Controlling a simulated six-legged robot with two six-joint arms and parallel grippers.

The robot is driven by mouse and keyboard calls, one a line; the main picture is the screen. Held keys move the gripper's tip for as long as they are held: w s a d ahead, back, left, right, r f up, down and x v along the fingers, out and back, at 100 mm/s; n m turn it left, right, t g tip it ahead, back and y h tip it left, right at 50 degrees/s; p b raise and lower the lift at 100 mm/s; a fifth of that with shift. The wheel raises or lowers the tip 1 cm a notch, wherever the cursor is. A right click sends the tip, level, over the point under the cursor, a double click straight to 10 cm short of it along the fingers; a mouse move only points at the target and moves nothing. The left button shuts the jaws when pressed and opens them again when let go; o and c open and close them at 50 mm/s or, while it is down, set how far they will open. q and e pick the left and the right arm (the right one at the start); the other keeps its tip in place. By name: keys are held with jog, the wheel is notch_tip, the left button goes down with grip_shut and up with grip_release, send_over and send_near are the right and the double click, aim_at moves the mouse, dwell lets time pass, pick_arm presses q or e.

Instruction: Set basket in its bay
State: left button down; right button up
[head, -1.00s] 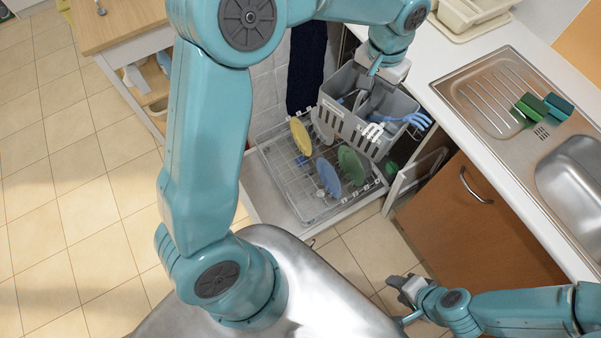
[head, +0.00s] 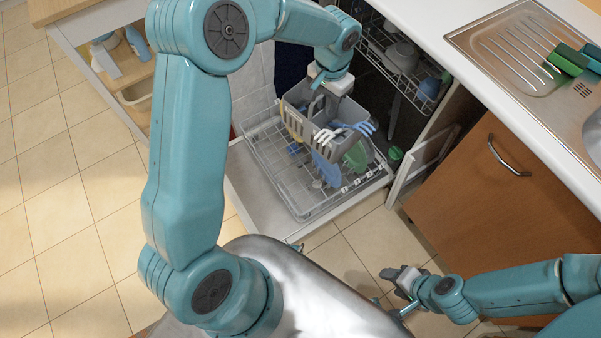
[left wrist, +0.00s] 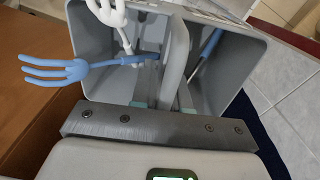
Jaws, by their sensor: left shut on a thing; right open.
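The grey cutlery basket (head: 300,124) hangs from my left gripper (head: 322,92) above the pulled-out lower dishwasher rack (head: 268,165). My left gripper is shut on the basket's middle handle, which shows upright in the left wrist view (left wrist: 176,50). A blue fork (left wrist: 55,70) and a white fork (left wrist: 112,15) stick out of the basket. The rack holds a blue plate (head: 328,170) and a green plate (head: 355,156); a yellow plate is mostly hidden behind the basket. The bay itself cannot be made out. My right gripper (head: 398,282) is open and empty, low over the floor at the right.
An upper rack (head: 400,60) with dishes sits inside the dishwasher. The counter with a sink and drainer (head: 510,50) and a brown cabinet door (head: 500,190) stand at the right. An open drawer (head: 125,75) is at the upper left. Tiled floor is clear at left.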

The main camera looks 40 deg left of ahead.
pick_arm(q)
jog(key=a+f+m+b, duration=0.1)
jog(key=a+f+b, duration=0.2)
jog(key=f+b, duration=0.9)
jog(key=s+a+f+m+b, duration=0.1)
jog(key=a+f+b, duration=0.2)
jog(key=f+b, duration=1)
notch_tip(320, 180, down, 13)
jog(key=shift+s+a+r+m, duration=0.1)
jog(key=shift+s+a+m, duration=0.1)
jog(key=shift+s+m, duration=0.15)
jog(key=shift+h, duration=0.3)
jog(key=shift+f+b, duration=1.85)
jog(key=shift+f, duration=1.1)
jog(key=shift+d, duration=0.1)
